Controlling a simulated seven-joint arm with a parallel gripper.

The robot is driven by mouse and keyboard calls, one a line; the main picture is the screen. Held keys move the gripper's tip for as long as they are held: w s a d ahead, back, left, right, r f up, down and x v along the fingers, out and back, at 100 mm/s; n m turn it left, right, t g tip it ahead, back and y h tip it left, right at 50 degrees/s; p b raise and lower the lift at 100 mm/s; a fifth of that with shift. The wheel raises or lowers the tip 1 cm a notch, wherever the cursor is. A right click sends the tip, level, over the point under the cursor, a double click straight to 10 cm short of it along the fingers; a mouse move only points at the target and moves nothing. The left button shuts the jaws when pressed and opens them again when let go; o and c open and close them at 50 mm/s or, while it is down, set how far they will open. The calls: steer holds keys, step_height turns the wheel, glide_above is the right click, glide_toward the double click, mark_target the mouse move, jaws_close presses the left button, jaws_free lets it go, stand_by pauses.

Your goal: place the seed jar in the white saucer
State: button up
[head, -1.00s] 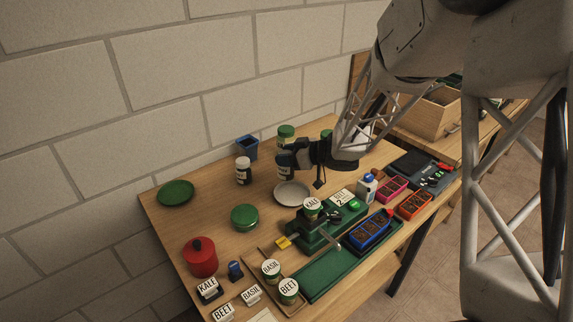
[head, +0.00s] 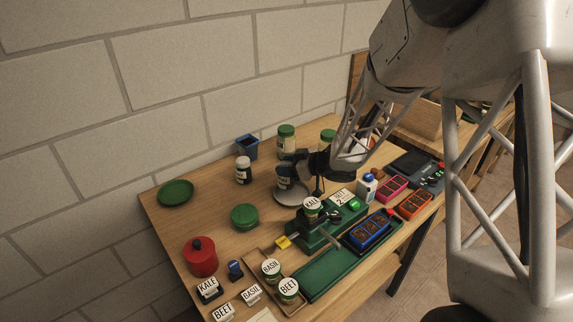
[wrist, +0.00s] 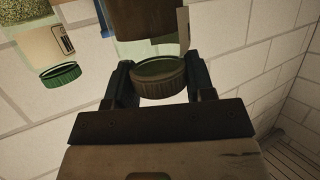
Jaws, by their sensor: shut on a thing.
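The seed jar (head: 284,177), dark with a pale label, is upright in my gripper (head: 300,164). In the head view it overlaps the back-left of the white saucer (head: 291,200); I cannot tell whether its base touches the saucer. In the wrist view the gripper (wrist: 160,82) has one finger on each side of the jar's dark ridged lid (wrist: 158,85), with brown contents (wrist: 150,18) beyond it. The gripper covers part of the jar in the head view.
A green stand with a KALE jar (head: 312,205) is close in front of the saucer.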

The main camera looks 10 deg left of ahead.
steer(key=shift+f, duration=0.25)
steer(key=o, duration=1)
steer(key=shift+r, duration=0.5)
steer(key=shift+d+r, duration=0.2)
steer(key=shift+d, duration=0.05)
steer(key=v, duration=1.1)
steer(key=shift+s+d, duration=0.2)
steer(key=shift+r, duration=0.1)
